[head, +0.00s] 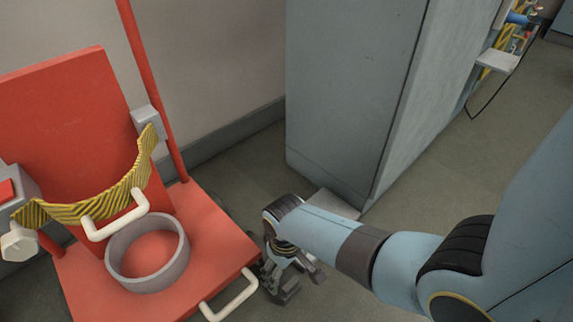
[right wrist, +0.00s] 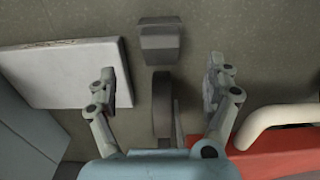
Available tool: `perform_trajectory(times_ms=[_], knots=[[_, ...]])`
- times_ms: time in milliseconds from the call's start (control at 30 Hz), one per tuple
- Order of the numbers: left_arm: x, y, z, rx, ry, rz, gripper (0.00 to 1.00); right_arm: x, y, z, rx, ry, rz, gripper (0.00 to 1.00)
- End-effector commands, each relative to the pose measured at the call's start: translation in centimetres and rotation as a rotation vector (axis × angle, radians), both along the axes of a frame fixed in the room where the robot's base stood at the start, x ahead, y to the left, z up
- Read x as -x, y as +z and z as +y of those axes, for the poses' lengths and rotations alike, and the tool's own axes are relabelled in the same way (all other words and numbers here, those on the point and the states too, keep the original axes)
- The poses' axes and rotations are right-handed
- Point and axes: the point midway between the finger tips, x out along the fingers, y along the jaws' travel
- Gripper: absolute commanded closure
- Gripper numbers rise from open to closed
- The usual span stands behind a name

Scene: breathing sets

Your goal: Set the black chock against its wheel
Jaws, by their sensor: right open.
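The black chock (right wrist: 160,42) lies on the floor at the top middle of the right wrist view, a dark wedge-like block. The dark wheel (right wrist: 162,105) stands below it in that view, in line with it, with a small gap seeming to separate them. My right gripper (right wrist: 161,76) is open, one finger on each side of the wheel, with nothing gripped. In the head view my right gripper (head: 298,279) reaches low beside the red cart's (head: 215,235) right edge; the chock is hidden there. My left gripper is not in view.
A pale flat slab (right wrist: 70,72) lies left of my fingers in the wrist view. The cart's white handle (right wrist: 285,120) is close on the right. A grey cabinet (head: 345,90) stands behind my right arm. A grey ring (head: 148,278) sits on the cart.

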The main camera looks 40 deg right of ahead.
Motion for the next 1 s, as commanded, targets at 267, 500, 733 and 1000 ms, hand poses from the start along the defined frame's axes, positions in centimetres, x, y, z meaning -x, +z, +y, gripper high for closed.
perform_trajectory(times_ms=[267, 500, 733, 1000], knots=[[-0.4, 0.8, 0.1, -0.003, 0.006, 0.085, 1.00, 0.0, 1.2, 0.0, 0.000, 0.000, 0.000, 0.15], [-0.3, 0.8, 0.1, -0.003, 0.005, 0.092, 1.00, 2.3, 1.7, -0.9, 0.009, -0.009, -0.076, 0.15], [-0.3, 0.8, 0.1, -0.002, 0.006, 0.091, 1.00, 8.6, 9.8, -3.0, 0.026, -0.011, -0.414, 0.15], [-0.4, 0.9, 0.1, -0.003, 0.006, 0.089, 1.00, 11.6, 22.6, -2.5, -0.004, 0.009, -0.704, 0.15]])
